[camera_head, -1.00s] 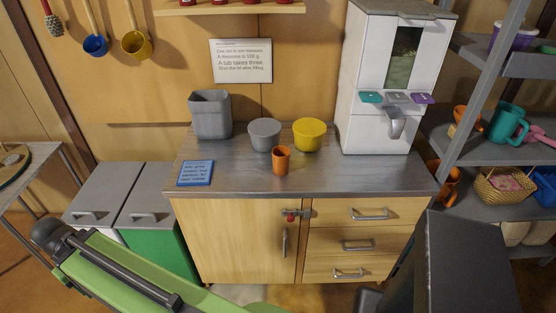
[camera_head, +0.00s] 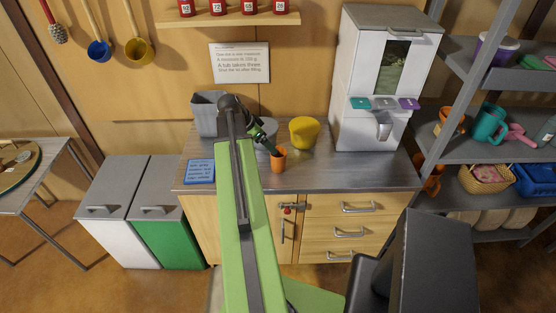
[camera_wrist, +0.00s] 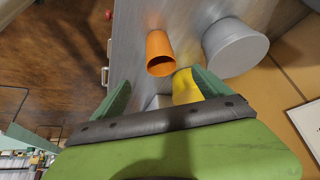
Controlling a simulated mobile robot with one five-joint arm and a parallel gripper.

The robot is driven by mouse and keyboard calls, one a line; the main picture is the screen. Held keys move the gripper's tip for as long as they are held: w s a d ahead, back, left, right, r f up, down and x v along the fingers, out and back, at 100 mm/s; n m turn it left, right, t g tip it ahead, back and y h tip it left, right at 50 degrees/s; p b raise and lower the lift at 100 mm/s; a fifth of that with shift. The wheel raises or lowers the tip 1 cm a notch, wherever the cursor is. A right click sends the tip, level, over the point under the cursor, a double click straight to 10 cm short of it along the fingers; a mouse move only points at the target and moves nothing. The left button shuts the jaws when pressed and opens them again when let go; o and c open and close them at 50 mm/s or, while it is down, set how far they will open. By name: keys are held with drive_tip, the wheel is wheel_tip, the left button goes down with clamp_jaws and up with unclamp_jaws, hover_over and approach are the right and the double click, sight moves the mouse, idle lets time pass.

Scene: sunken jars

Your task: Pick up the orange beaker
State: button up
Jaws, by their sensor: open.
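The orange beaker (camera_head: 278,161) stands upright on the grey counter, near its front. In the wrist view the orange beaker (camera_wrist: 159,52) shows its open mouth and lies ahead of the fingers. My gripper (camera_head: 269,147) is over the counter, its fingertips close to the beaker's upper left in the head view. In the wrist view my gripper (camera_wrist: 163,90) has its two green fingers spread, with nothing held between them. Whether a finger touches the beaker, I cannot tell.
A yellow tub (camera_head: 304,132), seemingly tilted, is right of the beaker; a grey tub (camera_wrist: 237,48) is behind it to the left, partly hidden by my arm. A tall grey container (camera_head: 205,115), blue card (camera_head: 200,172) and white dispenser (camera_head: 375,85) also occupy the counter.

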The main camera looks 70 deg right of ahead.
sight(281, 159)
drive_tip(key=b+x, duration=0.9)
drive_tip(key=x, duration=0.2)
drive_tip(key=shift+f, duration=0.4)
drive_tip(key=shift+r, duration=0.1)
drive_tip(key=b+x, duration=0.4)
drive_tip(key=x, duration=0.1)
drive_tip(key=shift+w+a+b, duration=0.1)
drive_tip(key=shift+w+b, duration=0.05)
drive_tip(key=shift+b, duration=0.25)
drive_tip(key=shift+f, duration=0.3)
drive_tip(key=shift+r, duration=0.2)
drive_tip(key=c, duration=1.5)
drive_tip(key=shift+o, duration=0.2)
